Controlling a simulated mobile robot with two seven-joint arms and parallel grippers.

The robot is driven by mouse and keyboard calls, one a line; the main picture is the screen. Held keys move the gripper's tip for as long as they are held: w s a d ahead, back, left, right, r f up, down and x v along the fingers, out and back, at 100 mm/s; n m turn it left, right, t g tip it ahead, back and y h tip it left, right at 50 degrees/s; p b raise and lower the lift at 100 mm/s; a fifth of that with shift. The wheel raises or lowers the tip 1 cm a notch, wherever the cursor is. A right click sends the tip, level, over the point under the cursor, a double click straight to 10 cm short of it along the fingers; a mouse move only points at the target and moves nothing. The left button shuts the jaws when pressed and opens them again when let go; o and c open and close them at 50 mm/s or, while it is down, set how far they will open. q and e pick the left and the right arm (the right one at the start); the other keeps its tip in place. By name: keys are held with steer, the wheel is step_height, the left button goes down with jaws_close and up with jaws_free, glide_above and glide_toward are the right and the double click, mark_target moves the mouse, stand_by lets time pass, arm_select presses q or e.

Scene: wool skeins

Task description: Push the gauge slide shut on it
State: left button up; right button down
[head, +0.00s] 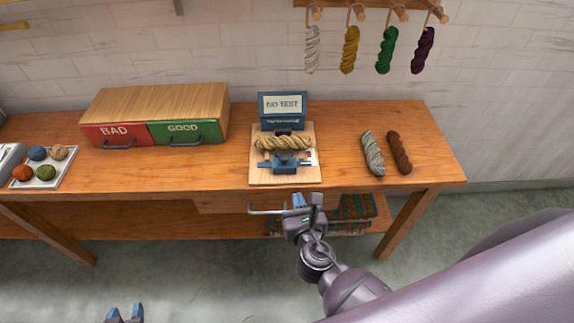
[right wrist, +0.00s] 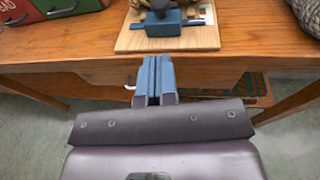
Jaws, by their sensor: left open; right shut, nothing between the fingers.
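The gauge stands on a pale wooden board (head: 258,177) on the table, with a blue screen (head: 283,105) reading "NO TEST" behind it. A tan twisted skein (head: 284,143) lies across the gauge. The blue slide (head: 284,167) is at the gauge's front, on the near side of the skein; it also shows in the right wrist view (right wrist: 163,24). My right gripper (head: 299,201) is shut and empty, in front of the table edge and apart from the slide; its fingers (right wrist: 154,62) point at the board. My left gripper (head: 126,311) is open and empty, low at the left, over the floor.
A box with a red BAD drawer (head: 113,134) and a green GOOD drawer (head: 185,132) stands left of the gauge. A grey skein (head: 372,153) and a brown skein (head: 399,153) lie to its right. A tray of yarn balls (head: 66,172) is far left. Several skeins hang above.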

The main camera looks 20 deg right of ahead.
mark_target(286, 160)
steer(key=x, duration=1.2)
steer(key=shift+w, duration=0.4)
arm_select(q)
steer(key=shift+a+f, duration=0.1)
steer(key=shift+f, duration=0.1)
arm_select(e)
steer(key=shift+w+d+f, duration=0.1)
steer(key=shift+w+d, duration=0.05)
steer(key=shift+w, duration=0.45)
